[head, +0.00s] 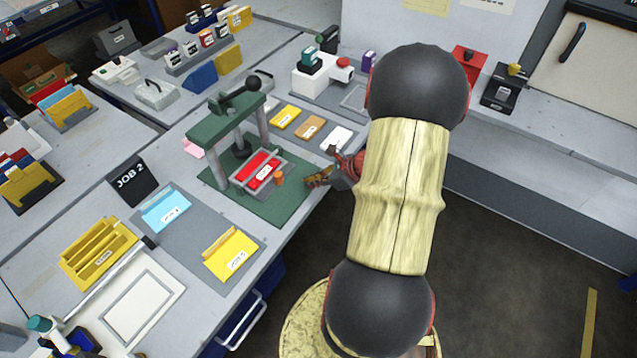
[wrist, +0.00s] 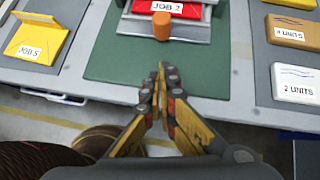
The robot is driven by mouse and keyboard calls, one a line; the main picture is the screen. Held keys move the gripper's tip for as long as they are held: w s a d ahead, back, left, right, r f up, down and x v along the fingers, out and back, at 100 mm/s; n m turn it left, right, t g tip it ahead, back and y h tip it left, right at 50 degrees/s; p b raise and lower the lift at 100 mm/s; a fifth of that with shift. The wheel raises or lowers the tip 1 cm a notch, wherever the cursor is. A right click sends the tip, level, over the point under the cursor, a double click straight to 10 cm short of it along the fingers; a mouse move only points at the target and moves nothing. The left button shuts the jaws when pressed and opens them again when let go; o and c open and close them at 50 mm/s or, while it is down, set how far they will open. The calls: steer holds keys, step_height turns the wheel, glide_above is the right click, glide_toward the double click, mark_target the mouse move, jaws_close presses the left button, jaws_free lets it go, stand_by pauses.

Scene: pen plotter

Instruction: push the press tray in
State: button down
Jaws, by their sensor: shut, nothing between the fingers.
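The press tray (head: 240,182) is a grey frame holding a red plate labelled JOB 2 (head: 262,172). It sits on the green base of the green press (head: 218,122), partly out in front of the posts. An orange-brown knob (head: 279,178) is on the tray's front; in the wrist view the knob (wrist: 162,26) is upright at top centre. My gripper (head: 310,181) is shut and empty, just in front of the knob and apart from it. In the wrist view my gripper's tips (wrist: 161,68) point toward the knob over the green base (wrist: 110,60).
A blue plate (head: 166,208) and a yellow plate (head: 232,252) lie on a grey mat left of the press. Cards labelled with units (wrist: 297,82) lie right of it. The press lever (head: 235,96) stands above. The bench edge runs beneath my gripper.

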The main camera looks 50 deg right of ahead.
mark_target(281, 173)
steer(key=b+x, duration=0.1)
steer(key=x, duration=0.3)
steer(key=shift+s+f, duration=0.1)
steer(key=w, duration=0.1)
steer(key=w+b, duration=0.1)
steer(key=w, duration=0.1)
steer(key=shift+a, duration=0.4)
steer(key=shift+w+a, duration=0.1)
steer(key=shift+w, duration=0.5)
steer(key=shift+w, duration=0.1)
steer(key=w, duration=0.4)
steer(key=shift+w+a, duration=0.2)
steer(key=shift+w, duration=0.05)
